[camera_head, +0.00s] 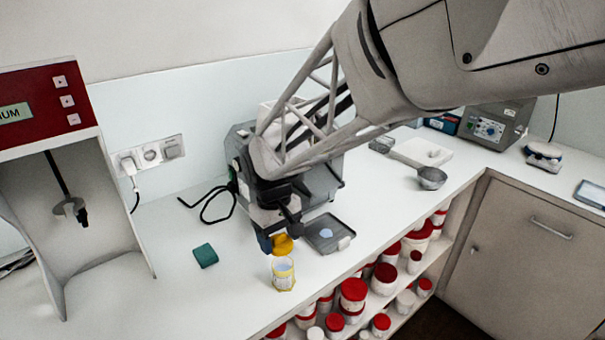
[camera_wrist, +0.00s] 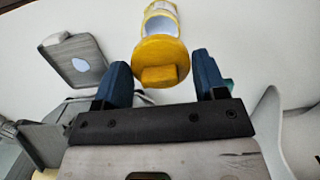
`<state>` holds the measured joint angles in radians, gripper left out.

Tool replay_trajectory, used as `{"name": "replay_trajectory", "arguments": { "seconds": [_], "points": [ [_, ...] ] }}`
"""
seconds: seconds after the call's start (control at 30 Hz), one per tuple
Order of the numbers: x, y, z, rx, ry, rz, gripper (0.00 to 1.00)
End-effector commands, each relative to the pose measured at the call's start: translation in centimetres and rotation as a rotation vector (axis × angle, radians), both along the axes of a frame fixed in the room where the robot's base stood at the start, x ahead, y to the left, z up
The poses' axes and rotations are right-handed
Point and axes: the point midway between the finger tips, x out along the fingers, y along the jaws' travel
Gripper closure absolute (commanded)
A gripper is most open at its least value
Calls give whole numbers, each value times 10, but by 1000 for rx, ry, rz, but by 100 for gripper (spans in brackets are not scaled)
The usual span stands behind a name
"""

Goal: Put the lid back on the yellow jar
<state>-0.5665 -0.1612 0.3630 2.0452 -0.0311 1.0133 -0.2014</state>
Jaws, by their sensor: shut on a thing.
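The yellow jar (camera_head: 283,280) stands upright and open near the front edge of the counter; its pale inside shows. My gripper (camera_head: 279,240) is shut on the yellow lid (camera_head: 283,245), just above and behind the jar's mouth in the head view. The lid looks apart from the rim. In the wrist view, the round lid (camera_wrist: 161,53) with its block-shaped knob sits between the blue fingers of my gripper (camera_wrist: 162,80). The jar (camera_wrist: 160,10) shows beyond the lid at the top edge, partly hidden by it.
A grey tray-like piece (camera_head: 328,234) with a pale patch lies right of the jar. A green block (camera_head: 205,255) lies to the left. A grey machine (camera_head: 318,182) stands behind my gripper. Red-lidded tubs (camera_head: 353,290) fill the shelves below the front edge. The counter at left front is clear.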

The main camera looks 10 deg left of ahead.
Motion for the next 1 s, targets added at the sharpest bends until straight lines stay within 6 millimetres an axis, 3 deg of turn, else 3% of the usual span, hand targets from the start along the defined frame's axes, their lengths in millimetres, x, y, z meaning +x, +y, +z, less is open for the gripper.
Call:
{"name": "replay_trajectory", "arguments": {
  "seconds": [0.63, 1.0],
  "points": [
    [-5, -5, 0, 0, 0, 0, 56],
    [-5, -5, -15, -1, 1, 0, 56]
  ]
}}
